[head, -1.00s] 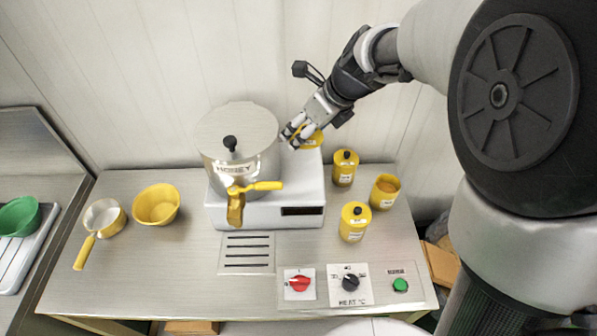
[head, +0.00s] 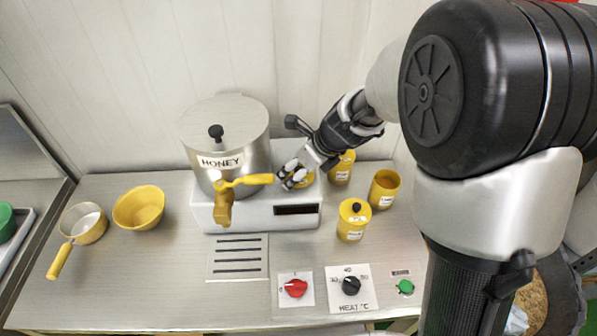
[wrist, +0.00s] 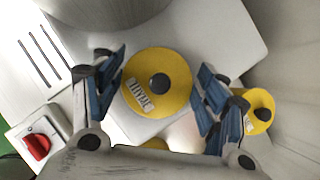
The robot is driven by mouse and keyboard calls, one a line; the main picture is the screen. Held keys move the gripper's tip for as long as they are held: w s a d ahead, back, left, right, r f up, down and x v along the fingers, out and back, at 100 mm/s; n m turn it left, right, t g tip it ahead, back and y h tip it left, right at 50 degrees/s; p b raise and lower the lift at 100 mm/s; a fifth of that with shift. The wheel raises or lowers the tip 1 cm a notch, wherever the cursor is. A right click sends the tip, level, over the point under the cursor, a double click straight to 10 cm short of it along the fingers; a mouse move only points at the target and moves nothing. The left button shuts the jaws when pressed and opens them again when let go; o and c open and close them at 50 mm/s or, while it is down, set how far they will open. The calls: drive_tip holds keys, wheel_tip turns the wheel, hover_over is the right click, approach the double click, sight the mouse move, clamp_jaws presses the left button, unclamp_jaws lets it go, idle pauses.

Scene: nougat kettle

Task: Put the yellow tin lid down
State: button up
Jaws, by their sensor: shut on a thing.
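The yellow tin lid (head: 304,178) has a round black knob and a small white label; it shows whole in the wrist view (wrist: 178,70). My gripper (head: 294,178) is shut on the lid, with one blue-padded finger at each side of its rim in the wrist view (wrist: 158,88). The lid is over the right part of the white scale-like base (head: 255,215). I cannot tell whether it touches that surface. An open yellow tin (head: 384,190) stands to the right, without a lid.
A steel honey kettle (head: 228,140) with a yellow tap stands close left of my gripper. Two lidded yellow tins, one behind (head: 341,170) and one in front (head: 353,222), stand right of the base. A yellow bowl (head: 139,207) and a pan (head: 83,223) are left.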

drive_tip(key=shift+f, duration=0.15)
drive_tip(key=o, duration=0.9)
drive_tip(key=shift+c, duration=0.2)
drive_tip(key=shift+r, duration=0.5)
drive_tip(key=p+v, duration=0.4)
drive_tip(key=v, duration=0.7)
drive_tip(key=shift+s+d+r, duration=0.15)
drive_tip(key=shift+s+r, duration=0.1)
